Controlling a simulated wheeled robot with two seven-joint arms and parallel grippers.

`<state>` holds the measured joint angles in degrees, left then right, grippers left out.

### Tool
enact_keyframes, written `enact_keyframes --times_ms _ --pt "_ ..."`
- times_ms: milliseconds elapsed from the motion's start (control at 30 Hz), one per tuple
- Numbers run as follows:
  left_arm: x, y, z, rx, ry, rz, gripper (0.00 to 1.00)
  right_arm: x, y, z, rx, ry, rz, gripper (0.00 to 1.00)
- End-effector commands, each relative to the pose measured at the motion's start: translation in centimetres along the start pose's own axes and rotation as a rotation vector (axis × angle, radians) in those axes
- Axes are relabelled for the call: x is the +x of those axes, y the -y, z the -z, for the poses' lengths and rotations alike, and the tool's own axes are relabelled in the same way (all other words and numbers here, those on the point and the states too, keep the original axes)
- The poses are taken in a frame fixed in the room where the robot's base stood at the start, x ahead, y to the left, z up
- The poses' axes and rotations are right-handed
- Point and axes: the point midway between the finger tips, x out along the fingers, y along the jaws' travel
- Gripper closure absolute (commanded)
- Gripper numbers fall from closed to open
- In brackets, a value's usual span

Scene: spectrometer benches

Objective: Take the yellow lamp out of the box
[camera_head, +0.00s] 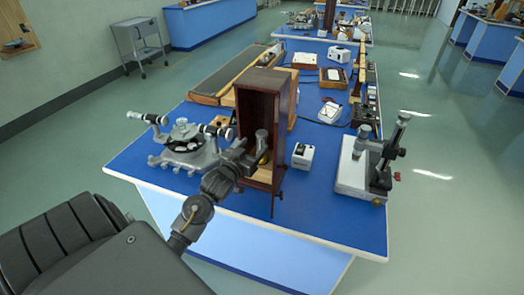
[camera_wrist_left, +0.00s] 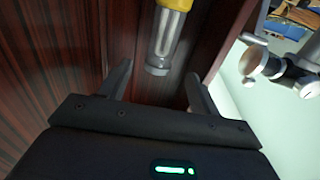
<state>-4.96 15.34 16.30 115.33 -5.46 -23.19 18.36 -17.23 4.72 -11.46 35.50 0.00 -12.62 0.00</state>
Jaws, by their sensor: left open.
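The brown wooden box (camera_head: 280,110) stands upright on the blue bench, its open side facing forward. The yellow lamp (camera_wrist_left: 168,34) shows in the left wrist view with a yellow upper part, a clear tube and a grey end cap. Dark red wooden walls surround it. In the head view only a small yellow part (camera_head: 263,158) shows low inside the box. My left gripper (camera_wrist_left: 158,80) is open, its two dark fingers on either side of the lamp's end cap, with gaps visible. In the head view it reaches the box opening from the left (camera_head: 250,157). My right gripper is out of view.
A grey metal instrument (camera_head: 185,145) stands left of the box, close to my left arm. A small white unit (camera_head: 302,156) and a microscope-like stand (camera_head: 365,175) are to its right. Several instruments fill the bench behind. The front blue strip is mostly clear.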

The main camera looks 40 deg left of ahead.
Motion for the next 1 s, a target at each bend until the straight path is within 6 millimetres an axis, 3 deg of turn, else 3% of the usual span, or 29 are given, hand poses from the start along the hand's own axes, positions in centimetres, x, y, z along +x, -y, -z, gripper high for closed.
enact_keyframes --times_ms 167,333,500,767,1000 --pt "0.6 0.0 0.3 0.000 0.000 0.000 0.37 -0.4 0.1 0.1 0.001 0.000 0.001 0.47" --pt "3.1 -0.1 0.9 -0.001 0.000 -0.001 0.37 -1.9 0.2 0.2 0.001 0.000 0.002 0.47" --pt "5.0 0.0 0.5 0.001 0.001 0.000 0.37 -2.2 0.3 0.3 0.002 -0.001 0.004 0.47" --pt "5.2 -0.1 0.3 0.001 0.000 -0.001 0.37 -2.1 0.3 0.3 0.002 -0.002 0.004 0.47" --pt "5.2 -0.1 0.3 0.001 0.001 0.000 0.66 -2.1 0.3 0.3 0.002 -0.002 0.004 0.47"
